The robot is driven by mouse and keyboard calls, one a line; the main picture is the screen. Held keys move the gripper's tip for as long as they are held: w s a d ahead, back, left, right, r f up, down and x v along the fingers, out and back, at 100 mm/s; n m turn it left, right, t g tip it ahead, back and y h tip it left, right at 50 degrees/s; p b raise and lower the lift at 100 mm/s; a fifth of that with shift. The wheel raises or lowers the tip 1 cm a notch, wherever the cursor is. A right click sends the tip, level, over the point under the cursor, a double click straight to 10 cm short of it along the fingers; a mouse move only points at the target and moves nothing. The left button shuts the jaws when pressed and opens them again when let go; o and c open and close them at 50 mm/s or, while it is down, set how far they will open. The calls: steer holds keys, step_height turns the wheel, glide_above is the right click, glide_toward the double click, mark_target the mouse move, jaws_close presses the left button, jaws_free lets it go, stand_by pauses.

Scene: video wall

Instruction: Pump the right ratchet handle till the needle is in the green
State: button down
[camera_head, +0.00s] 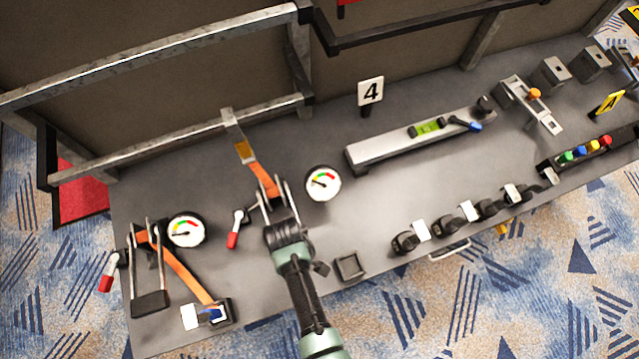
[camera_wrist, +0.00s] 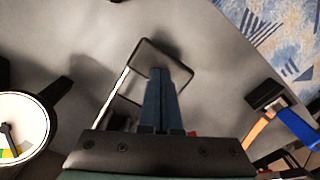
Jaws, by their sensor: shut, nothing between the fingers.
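The right ratchet (camera_head: 264,196) stands mid-left on the grey bench in the head view, with an orange strap (camera_head: 262,178) running back to the frame. Its lower handle end is partly hidden by my arm. Its white round gauge (camera_head: 323,183) is just to the right; it also shows in the wrist view (camera_wrist: 20,128). The needle points to the left side of the dial, apparently outside the green.
A second ratchet (camera_head: 151,300) and gauge (camera_head: 186,230) stand left. A red-handled lever (camera_head: 233,240) is between the ratchets. Several knobs (camera_head: 405,243) line the front right. A metal rail (camera_head: 180,150) runs behind.

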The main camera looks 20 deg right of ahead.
steer(key=shift+a+f+b, duration=0.1)
steer(key=shift+f+b, duration=0.45)
steer(key=shift+f, duration=0.4)
step_height(320, 180, up, 10)
steer(key=p, duration=1)
steer(key=shift+r, duration=0.25)
steer(key=shift+f, duration=0.15)
step_height(320, 180, down, 10)
steer(key=b, duration=0.8)
steer(key=shift+b, duration=0.3)
step_height(320, 180, up, 10)
steer(key=p, duration=1)
